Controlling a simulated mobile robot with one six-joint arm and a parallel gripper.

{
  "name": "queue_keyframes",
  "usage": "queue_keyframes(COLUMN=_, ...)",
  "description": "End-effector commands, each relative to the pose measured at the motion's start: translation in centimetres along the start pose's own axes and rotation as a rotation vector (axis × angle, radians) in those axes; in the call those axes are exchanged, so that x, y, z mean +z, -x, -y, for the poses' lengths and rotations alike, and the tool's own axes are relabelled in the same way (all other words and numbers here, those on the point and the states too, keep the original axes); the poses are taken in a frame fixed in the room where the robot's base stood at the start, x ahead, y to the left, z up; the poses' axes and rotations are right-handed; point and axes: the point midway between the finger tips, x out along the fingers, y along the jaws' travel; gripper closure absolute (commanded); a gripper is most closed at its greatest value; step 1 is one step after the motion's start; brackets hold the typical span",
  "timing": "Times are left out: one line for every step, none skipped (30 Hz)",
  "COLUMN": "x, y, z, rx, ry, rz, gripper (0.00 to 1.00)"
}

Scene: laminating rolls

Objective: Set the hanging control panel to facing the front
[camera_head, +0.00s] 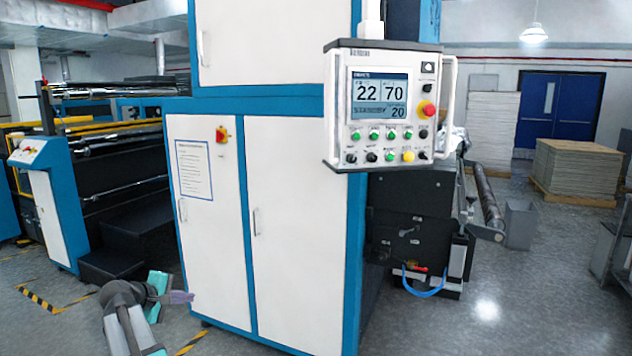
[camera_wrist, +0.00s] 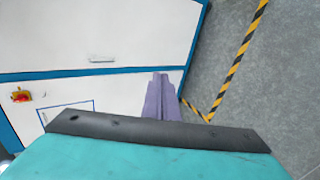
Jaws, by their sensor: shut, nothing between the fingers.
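My gripper (camera_head: 190,297) is low at the left, in front of the white cabinet doors, well below and left of the panel. In the wrist view its purple fingers (camera_wrist: 161,98) are together and empty. The panel is not in the wrist view.
The white and blue cabinet (camera_head: 300,220) stands between my gripper and the panel's side, with a red switch (camera_head: 221,134) on its door. Dark machinery with a roller (camera_head: 487,195) is under and behind the panel. Floor at the front right is clear.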

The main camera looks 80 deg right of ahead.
Motion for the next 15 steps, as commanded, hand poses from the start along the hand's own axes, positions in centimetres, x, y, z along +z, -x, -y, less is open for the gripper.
queue_keyframes(x=0.7, y=-0.2, z=-2.7, rx=0.031, ry=-0.014, rz=0.011, gripper=1.0)
queue_keyframes(x=1.1, y=-0.1, z=-4.2, rx=0.051, ry=-0.018, rz=0.017, gripper=1.0)
queue_keyframes(x=1.8, y=-0.1, z=-6.1, rx=0.076, ry=-0.024, rz=0.027, gripper=1.0)
queue_keyframes(x=2.4, y=0.0, z=-7.7, rx=0.095, ry=-0.029, rz=0.035, gripper=1.0)
queue_keyframes(x=2.9, y=0.1, z=-9.1, rx=0.113, ry=-0.034, rz=0.043, gripper=1.0)
queue_keyframes(x=3.7, y=0.2, z=-11.1, rx=0.139, ry=-0.041, rz=0.054, gripper=1.0)
queue_keyframes(x=4.3, y=0.3, z=-12.5, rx=0.157, ry=-0.045, rz=0.063, gripper=1.0)
queue_keyframes(x=5.0, y=0.5, z=-13.9, rx=0.177, ry=-0.049, rz=0.073, gripper=1.0)
queue_keyframes(x=5.9, y=0.7, z=-15.8, rx=0.201, ry=-0.055, rz=0.086, gripper=1.0)
queue_keyframes(x=6.6, y=0.9, z=-17.3, rx=0.221, ry=-0.06, rz=0.096, gripper=1.0)
queue_keyframes(x=7.3, y=1.1, z=-18.6, rx=0.238, ry=-0.064, rz=0.106, gripper=1.0)
queue_keyframes(x=8.4, y=1.4, z=-20.5, rx=0.264, ry=-0.069, rz=0.121, gripper=1.0)
queue_keyframes(x=9.1, y=1.7, z=-21.9, rx=0.282, ry=-0.073, rz=0.132, gripper=1.0)
queue_keyframes(x=9.9, y=2.0, z=-23.2, rx=0.301, ry=-0.078, rz=0.144, gripper=1.0)
queue_keyframes(x=11.1, y=2.4, z=-25.0, rx=0.324, ry=-0.084, rz=0.16, gripper=1.0)
